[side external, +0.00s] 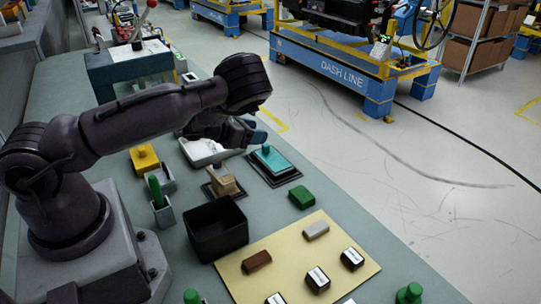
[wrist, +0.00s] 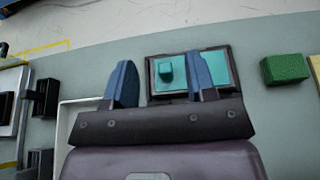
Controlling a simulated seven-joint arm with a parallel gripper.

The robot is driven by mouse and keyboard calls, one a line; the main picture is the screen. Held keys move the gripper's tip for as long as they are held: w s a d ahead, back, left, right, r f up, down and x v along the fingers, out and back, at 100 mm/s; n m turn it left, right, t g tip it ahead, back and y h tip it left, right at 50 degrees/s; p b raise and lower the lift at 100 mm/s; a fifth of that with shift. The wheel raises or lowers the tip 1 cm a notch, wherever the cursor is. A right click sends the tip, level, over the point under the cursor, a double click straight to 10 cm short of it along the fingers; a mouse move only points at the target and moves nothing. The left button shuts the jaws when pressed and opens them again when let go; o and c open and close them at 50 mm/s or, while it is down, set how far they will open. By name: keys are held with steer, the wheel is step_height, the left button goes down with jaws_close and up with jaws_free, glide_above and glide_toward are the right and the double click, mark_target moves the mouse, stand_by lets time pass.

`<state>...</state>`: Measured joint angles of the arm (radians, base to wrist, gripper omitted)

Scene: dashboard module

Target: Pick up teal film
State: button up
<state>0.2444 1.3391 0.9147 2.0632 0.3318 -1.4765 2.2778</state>
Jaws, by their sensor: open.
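The teal film (side external: 274,163) is a flat teal sheet with a small teal knob (side external: 266,149) on top. It lies on a dark, black-edged tray (side external: 285,178) near the table's right edge. My gripper (side external: 260,130) is above the film's far side in the side view, apart from it. In the wrist view, my gripper (wrist: 160,60) has its two blue fingers spread with nothing between them. The film (wrist: 219,68) lies beyond and right of centre there. Its knob (wrist: 165,72) shows between the fingers, and the right finger hides part of the sheet.
A green block (side external: 302,197) sits near the tray; it also shows in the wrist view (wrist: 285,69). A white tray (side external: 200,150), a tan block (side external: 223,182), a black bin (side external: 217,228) and a yellow mat (side external: 300,265) with several small blocks stand around.

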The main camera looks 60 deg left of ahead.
mark_target(263, 146)
step_height(263, 146, down, 4)
steer(key=shift+r, duration=0.15)
steer(key=shift+x, duration=1.1)
steer(key=shift+w+f, duration=0.3)
steer(key=shift+w, duration=0.1)
jaws_close()
